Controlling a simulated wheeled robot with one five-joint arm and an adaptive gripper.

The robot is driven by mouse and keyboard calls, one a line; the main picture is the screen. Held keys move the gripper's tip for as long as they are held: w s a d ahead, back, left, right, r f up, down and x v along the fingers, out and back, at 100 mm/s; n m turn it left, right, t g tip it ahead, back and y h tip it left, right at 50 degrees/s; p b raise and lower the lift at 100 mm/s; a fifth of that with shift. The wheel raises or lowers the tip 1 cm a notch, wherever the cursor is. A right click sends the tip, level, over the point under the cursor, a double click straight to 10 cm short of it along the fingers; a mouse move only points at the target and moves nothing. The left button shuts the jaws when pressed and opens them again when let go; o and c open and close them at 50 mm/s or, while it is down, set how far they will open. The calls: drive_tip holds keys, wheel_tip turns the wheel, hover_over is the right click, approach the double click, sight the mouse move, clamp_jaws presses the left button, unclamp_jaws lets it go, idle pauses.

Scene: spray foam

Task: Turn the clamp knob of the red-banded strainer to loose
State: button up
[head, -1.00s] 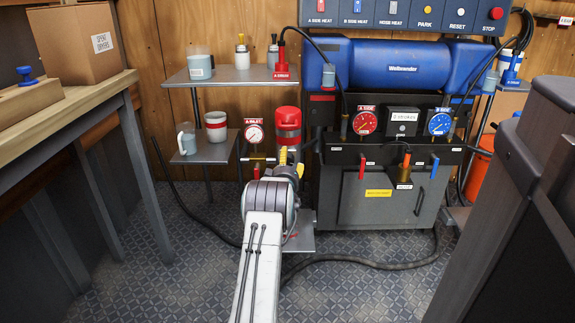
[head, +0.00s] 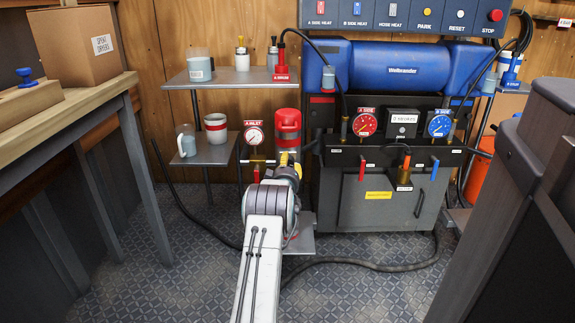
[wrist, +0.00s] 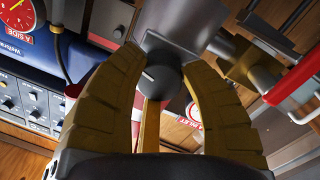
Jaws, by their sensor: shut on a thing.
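The red-banded strainer (head: 288,124) stands upright in front of the wood wall, left of the machine, with a red cap and red band. My gripper (head: 288,160) is at its front and hides part of it. In the wrist view, a dark round clamp knob (wrist: 160,84) with a white pointer line sits between the olive fingers of my gripper (wrist: 160,88), below a grey metal part (wrist: 182,32). The fingers are shut on the knob. The pointer line slants to the upper left in that view. Any loose or tight marking is not readable.
The A inlet gauge (head: 254,136) is just left of the strainer. A brass fitting (wrist: 248,66) and a red-handled bar (wrist: 292,90) are close to my fingers. The machine (head: 385,195) stands to the right. A hose (head: 370,265) lies on the floor.

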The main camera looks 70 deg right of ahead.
drive_tip(key=shift+w+r, duration=0.1)
drive_tip(key=c, duration=0.4)
drive_tip(key=shift+r+m, duration=0.1)
drive_tip(key=shift+m, duration=1.4)
drive_tip(key=shift+c, duration=0.2)
drive_tip(key=shift+w, duration=0.1)
drive_tip(key=o, duration=1.2)
drive_tip(key=shift+a, duration=0.15)
drive_tip(key=shift+v, duration=5.85)
